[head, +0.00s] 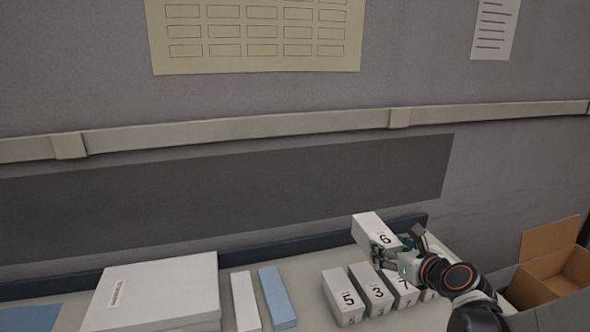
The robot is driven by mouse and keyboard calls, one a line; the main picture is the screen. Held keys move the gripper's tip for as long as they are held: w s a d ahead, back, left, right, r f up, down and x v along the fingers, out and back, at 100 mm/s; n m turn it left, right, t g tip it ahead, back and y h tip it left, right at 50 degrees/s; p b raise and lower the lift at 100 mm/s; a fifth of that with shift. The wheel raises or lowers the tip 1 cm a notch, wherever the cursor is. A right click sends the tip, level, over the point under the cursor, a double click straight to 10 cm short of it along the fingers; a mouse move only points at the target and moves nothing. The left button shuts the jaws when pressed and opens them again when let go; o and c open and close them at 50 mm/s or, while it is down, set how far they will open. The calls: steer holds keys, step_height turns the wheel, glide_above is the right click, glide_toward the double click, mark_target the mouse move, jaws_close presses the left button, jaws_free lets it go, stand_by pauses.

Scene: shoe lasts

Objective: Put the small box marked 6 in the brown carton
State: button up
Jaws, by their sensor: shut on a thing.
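A small white box marked 6 (371,226) is held up above the table, over the row of other numbered boxes. My gripper (392,248) is shut on it from its lower right side. The fingers cover part of the box's near end. The brown carton (548,240) stands open at the far right, its back flap raised. It is partly cut off by the frame edge, and my arm is in front and to the left of it. Its inside floor is not clearly seen.
White boxes marked 5 (343,292), 3 (371,287) and 7 (402,286) stand in a row under my gripper. Left of them are a blue block (277,296), a white block (245,302) and a large white box (155,290). A dark ledge (300,245) runs behind.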

steer(key=s+a+n+g+y+b, duration=0.1)
steer(key=a+n+g+y, duration=0.3)
steer(key=a, duration=1.2)
steer(key=s+a+n+g+y+b, duration=0.15)
steer(key=a+n+y, duration=0.3)
steer(key=a, duration=1.05)
steer(key=s+a+r+n+g+b, duration=0.1)
steer(key=s+a+n+g, duration=0.45)
steer(key=s+a, duration=0.6)
steer(key=s+a+r+n+g, duration=0.1)
steer(key=s+a+n+g, duration=0.4)
steer(key=s+a, duration=0.65)
steer(key=shift+m+g, duration=0.3)
steer(key=shift+g, duration=0.3)
steer(key=w+f+b, duration=0.1)
steer(key=f+b, duration=0.1)
steer(key=f, duration=0.5)
steer(key=w+a+f+b, duration=0.1)
steer(key=f+b, duration=0.2)
steer(key=f, duration=0.3)
steer(key=w+a+f+b, duration=0.1)
steer(key=f+b, duration=0.2)
steer(key=f, duration=0.4)
steer(key=shift+a+f, duration=0.25)
steer(key=shift+f, duration=0.1)
steer(key=shift+r, duration=0.15)
steer(key=o, duration=1.2)
